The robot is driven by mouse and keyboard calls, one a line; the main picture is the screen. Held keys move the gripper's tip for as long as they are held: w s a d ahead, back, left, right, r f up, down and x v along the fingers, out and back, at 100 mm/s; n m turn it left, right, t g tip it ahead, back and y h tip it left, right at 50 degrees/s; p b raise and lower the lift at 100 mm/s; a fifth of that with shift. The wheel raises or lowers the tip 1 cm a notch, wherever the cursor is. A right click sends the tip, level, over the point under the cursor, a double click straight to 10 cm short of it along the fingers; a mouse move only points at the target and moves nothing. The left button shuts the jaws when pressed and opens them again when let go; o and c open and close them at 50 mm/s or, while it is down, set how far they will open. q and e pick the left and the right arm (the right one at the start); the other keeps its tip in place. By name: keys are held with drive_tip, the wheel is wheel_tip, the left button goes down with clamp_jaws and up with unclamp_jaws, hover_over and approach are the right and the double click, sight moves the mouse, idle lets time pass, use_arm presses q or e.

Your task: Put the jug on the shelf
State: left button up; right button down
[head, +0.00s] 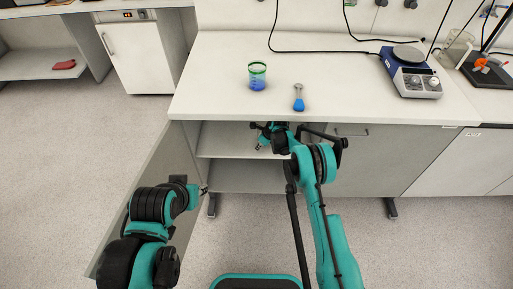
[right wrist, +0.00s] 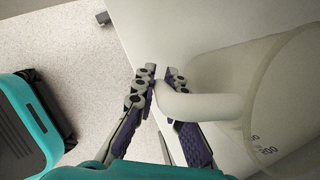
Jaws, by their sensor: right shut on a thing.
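The jug (right wrist: 240,95) is translucent, with a pale handle and printed volume marks. It fills the right side of the right wrist view. My right gripper (right wrist: 161,85) is shut on the jug's handle (right wrist: 200,106). In the head view my right gripper (head: 264,138) reaches into the open cabinet under the counter, and the counter and arm hide the jug. The shelf (head: 225,140) is a grey board inside this cabinet. My left gripper (head: 198,190) is beside the open door; its jaws are too small to read.
On the counter (head: 330,85) stand a green-rimmed beaker with blue liquid (head: 257,76), a blue-bulbed item (head: 298,100), a hotplate stirrer (head: 412,75) and a clear vessel (head: 455,50). The grey cabinet door (head: 125,225) stands open at left. Bare shelf shows left of my right gripper.

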drive_tip(key=shift+w+a+f+b, duration=0.6)
drive_tip(key=shift+w+a+f, duration=0.1)
drive_tip(key=shift+a+f, duration=0.1)
drive_tip(key=shift+f, duration=0.1)
drive_tip(key=c, duration=1.6)
unclamp_jaws()
